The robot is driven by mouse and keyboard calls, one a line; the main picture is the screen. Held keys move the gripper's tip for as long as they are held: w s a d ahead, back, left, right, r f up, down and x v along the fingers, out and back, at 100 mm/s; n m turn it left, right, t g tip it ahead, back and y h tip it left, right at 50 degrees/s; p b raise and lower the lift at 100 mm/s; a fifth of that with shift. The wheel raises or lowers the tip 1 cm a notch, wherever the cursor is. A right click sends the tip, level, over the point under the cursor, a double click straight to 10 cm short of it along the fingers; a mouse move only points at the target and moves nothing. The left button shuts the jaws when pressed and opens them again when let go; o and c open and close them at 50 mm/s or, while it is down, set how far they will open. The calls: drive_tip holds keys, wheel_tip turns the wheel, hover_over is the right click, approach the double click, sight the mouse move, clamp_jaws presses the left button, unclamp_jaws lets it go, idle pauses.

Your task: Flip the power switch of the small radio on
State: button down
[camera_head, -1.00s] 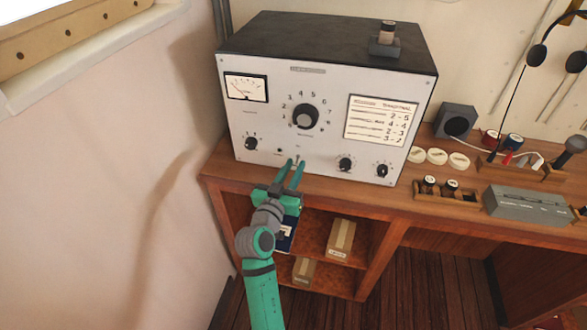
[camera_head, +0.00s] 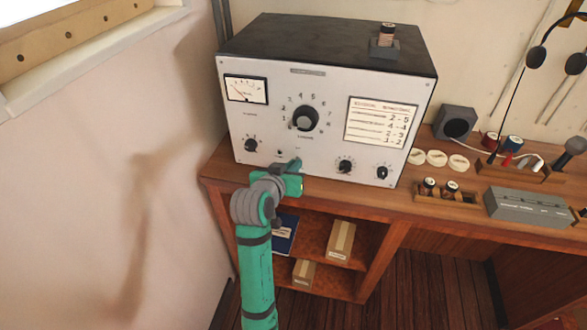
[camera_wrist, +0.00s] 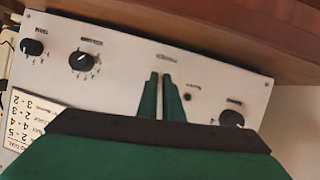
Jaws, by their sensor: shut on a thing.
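The radio (camera_head: 330,152) is a box with a pale front panel and a black top, standing on the wooden desk. My green gripper (camera_head: 297,164) is at the lower middle of its front panel, between the small knobs. In the wrist view, the panel (camera_wrist: 115,90) appears upside down. There my gripper (camera_wrist: 160,85) has its two fingers close together against the panel, shut on what appears to be the power switch. The switch is hidden between the fingers, so I cannot tell its position.
A large dial knob (camera_head: 305,118) and a meter (camera_head: 246,89) are higher on the panel. Small knobs (camera_head: 345,166) flank my gripper. A shelf with boxes (camera_head: 341,240) lies below the desk. White discs (camera_head: 437,158) and a grey box (camera_head: 527,206) are to the right.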

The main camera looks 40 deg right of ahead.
drive_tip(key=shift+w+d+r+g+y, duration=0.2)
drive_tip(key=shift+r+g+y, duration=0.3)
drive_tip(key=shift+g+y, duration=0.35)
drive_tip(key=shift+w+d+r+g+y, duration=0.15)
drive_tip(key=shift+r+g+y, duration=0.35)
drive_tip(key=shift+y, duration=0.55)
drive_tip(key=c, duration=1.9)
unclamp_jaws()
drive_tip(key=shift+f, duration=0.1)
drive_tip(key=shift+g, duration=0.25)
drive_tip(key=shift+v, duration=5.45)
drive_tip(key=shift+d+f, duration=0.1)
